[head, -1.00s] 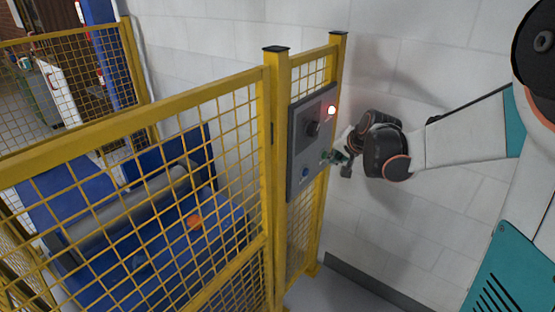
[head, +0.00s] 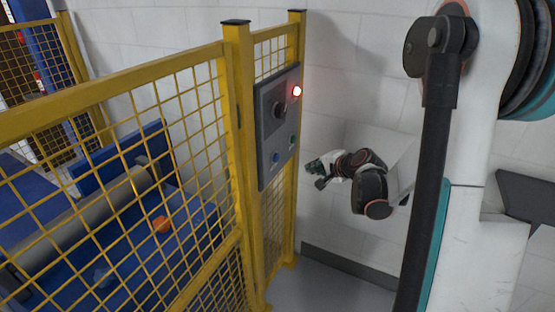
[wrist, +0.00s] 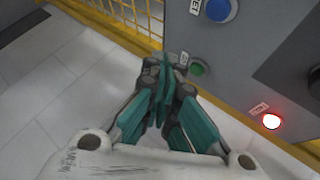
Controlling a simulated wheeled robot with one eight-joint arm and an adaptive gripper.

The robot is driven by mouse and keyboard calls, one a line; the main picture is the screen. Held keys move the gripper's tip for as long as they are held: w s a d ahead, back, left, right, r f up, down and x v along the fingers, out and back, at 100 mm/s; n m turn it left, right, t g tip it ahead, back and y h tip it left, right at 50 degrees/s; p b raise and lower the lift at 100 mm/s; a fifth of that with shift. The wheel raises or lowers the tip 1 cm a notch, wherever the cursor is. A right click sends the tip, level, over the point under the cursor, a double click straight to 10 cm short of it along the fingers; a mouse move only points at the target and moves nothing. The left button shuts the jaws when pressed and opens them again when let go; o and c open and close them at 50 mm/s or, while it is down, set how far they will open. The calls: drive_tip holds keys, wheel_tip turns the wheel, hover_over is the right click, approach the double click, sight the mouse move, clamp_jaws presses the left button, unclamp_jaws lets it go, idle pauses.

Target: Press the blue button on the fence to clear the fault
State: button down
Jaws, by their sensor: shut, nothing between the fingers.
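The blue button (head: 276,157) is on the lower left of a grey control panel (head: 266,110) fixed to the yellow fence (head: 240,130). It also shows at the top of the wrist view (wrist: 219,9), beside a white label. My gripper (head: 312,167) is to the right of the panel, apart from it in the head view. In the wrist view my gripper (wrist: 160,62) has its teal fingers shut and empty, with the tips below and left of the blue button. A green button (wrist: 197,68) sits right beside the fingertips.
A red lamp (head: 297,91) glows at the panel's upper right, with a dark knob (head: 278,109) left of it. Behind the fence is a blue conveyor with a grey roller (head: 80,228) and an orange item (head: 161,224). A white wall (head: 340,100) stands behind my arm.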

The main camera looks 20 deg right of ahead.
drive_tip(key=w+a, duration=0.5)
drive_tip(key=w, duration=0.1)
drive_tip(key=shift+w+a, duration=0.15)
drive_tip(key=shift+w, duration=0.25)
drive_tip(key=shift+w+a, duration=0.1)
drive_tip(key=shift+w, duration=0.05)
idle(1.3)
drive_tip(key=shift+w+a, duration=0.15)
drive_tip(key=shift+w, duration=0.05)
drive_tip(key=shift+w+a, duration=0.3)
drive_tip(key=shift+w, duration=0.05)
idle(0.9)
drive_tip(key=shift+s, duration=0.1)
drive_tip(key=shift+s+d, duration=0.5)
drive_tip(key=shift+s, duration=0.1)
idle(0.3)
drive_tip(key=shift+s+d+b, duration=0.2)
drive_tip(key=shift+s+d, duration=0.6)
drive_tip(key=shift+s, duration=0.2)
drive_tip(key=shift+s+d+b, duration=0.15)
drive_tip(key=shift+s+d, duration=0.6)
drive_tip(key=shift+s, duration=0.25)
